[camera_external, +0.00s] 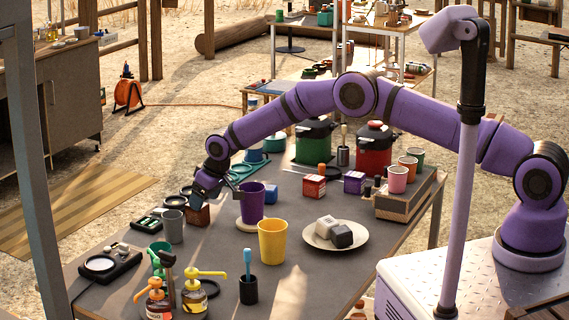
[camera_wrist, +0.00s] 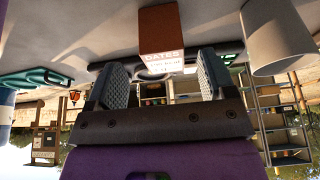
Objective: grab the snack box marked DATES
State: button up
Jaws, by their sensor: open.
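The snack box marked DATES (camera_wrist: 162,30) is brown with a white lettered label and shows just beyond my fingers in the wrist view, roughly centred between them. In the external view the brown box (camera_external: 198,216) stands on the table directly below my gripper (camera_external: 205,192), partly hidden by it. My gripper also shows in the wrist view (camera_wrist: 162,82); its two fingers are spread wide with nothing held between them. The box appears upright on the table. In the external view I cannot tell the exact gap between fingertips and box.
A grey cup (camera_external: 172,227) stands close left of the box and also shows in the wrist view (camera_wrist: 277,38). A purple cup (camera_external: 252,205) stands to the right, a yellow cup (camera_external: 272,241) nearer the front. Red (camera_external: 314,187) and purple (camera_external: 354,182) boxes stand farther right.

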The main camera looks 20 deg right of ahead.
aim_at(198, 214)
jog(key=shift+s+x, duration=0.2)
jog(key=shift+x, duration=2.2)
jog(key=shift+f, duration=0.1)
jog(key=c, duration=1)
jog(key=shift+c, duration=0.6)
